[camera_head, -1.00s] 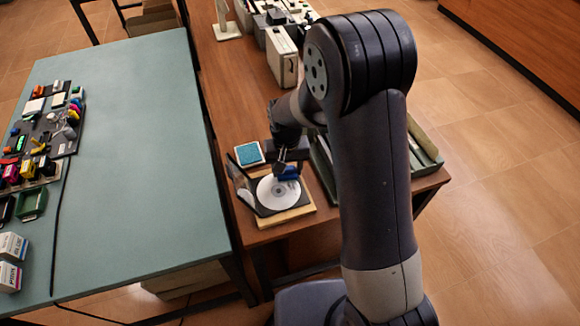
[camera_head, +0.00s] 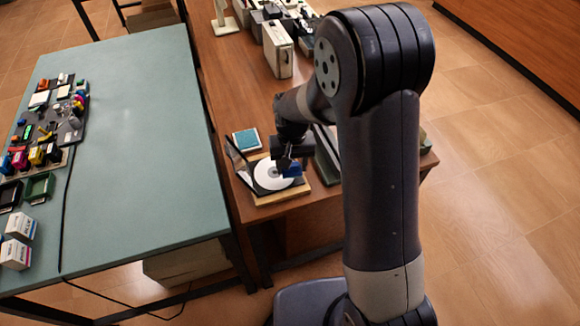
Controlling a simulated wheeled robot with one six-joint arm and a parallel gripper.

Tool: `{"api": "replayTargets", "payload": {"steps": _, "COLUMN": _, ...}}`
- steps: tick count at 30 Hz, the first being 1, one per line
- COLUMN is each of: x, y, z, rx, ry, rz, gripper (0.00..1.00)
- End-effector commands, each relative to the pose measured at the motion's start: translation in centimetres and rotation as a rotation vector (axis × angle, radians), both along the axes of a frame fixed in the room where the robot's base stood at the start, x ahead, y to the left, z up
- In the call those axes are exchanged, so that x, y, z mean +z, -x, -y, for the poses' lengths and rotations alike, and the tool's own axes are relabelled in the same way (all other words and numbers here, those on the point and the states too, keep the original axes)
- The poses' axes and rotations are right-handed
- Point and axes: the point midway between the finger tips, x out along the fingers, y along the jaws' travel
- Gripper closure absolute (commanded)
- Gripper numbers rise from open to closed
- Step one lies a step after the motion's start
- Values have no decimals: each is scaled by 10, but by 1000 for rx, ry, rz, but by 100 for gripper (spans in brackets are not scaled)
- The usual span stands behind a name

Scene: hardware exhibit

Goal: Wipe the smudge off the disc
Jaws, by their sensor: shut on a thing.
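The white disc (camera_head: 269,176) lies in an open dark case on a light wooden board (camera_head: 277,198) near the front of the brown table. My gripper (camera_head: 286,166) is over the right part of the disc. It is shut on a small blue thing (camera_head: 293,171), which looks like a wiping pad or cloth. The blue thing is at the disc's right edge; I cannot tell whether it touches the surface. The smudge cannot be made out at this size. The gripper hides part of the disc's upper right.
A green tray (camera_head: 327,150) is to the right, partly behind my arm. A cream box (camera_head: 278,50) stands farther back. The green table (camera_head: 140,150) is mostly clear.

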Motion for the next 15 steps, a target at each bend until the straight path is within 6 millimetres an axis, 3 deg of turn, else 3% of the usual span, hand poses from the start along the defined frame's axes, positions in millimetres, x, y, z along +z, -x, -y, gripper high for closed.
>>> {"api": "replayTargets", "payload": {"steps": 15, "x": 49, "y": 0, "z": 7, "rx": -2, "ry": 0, "rz": -1, "gripper": 75}}
